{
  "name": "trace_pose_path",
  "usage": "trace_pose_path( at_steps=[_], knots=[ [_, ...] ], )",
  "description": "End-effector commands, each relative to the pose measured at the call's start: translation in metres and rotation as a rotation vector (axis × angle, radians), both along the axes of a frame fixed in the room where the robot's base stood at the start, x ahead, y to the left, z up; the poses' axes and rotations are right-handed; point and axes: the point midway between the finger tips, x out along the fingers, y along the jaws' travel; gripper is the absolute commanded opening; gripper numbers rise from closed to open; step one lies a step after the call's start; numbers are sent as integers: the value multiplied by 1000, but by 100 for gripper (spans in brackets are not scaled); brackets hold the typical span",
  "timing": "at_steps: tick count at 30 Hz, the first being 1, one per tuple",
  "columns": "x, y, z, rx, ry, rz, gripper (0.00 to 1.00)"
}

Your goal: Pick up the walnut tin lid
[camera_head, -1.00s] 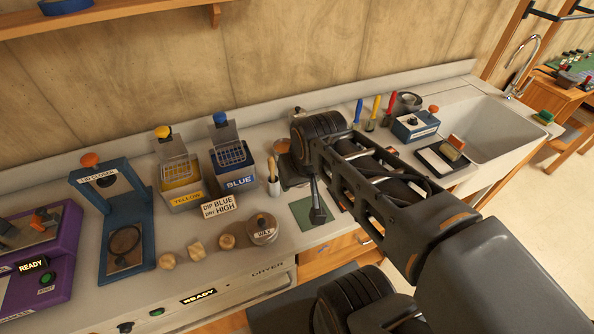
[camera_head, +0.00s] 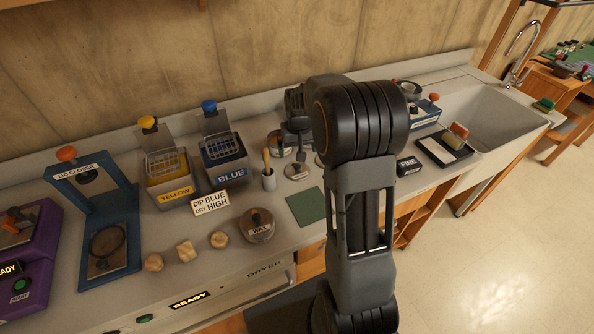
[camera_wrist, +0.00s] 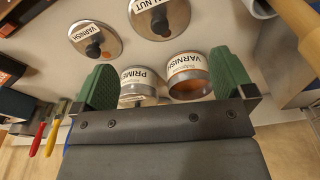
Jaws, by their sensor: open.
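The walnut tin lid (camera_wrist: 160,31) is a round metal disc with a dark knob and a white label, partly cut off at the top of the wrist view. My gripper (camera_wrist: 165,82) is open and empty, its green fingers wide apart; the lid lies beyond them, not between them. A varnish lid (camera_wrist: 96,41) lies to its left. A primer tin (camera_wrist: 138,90) and a varnish tin (camera_wrist: 188,76) show between or just past the fingertips. In the head view my arm hides most of this area, and I cannot tell which lid shows there.
The wax tin (camera_head: 258,227) and a green mat (camera_head: 306,206) lie in front. The sink (camera_head: 490,125) is at right. Screwdrivers (camera_wrist: 45,130) show at lower left in the wrist view.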

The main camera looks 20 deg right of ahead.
Motion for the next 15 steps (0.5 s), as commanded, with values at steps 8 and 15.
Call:
trace_pose_path(
  at_steps=[8,15],
  knots=[
    [4,0,-36,0,2,1,100],
    [5,-1,-49,1,4,1,100]
  ],
)
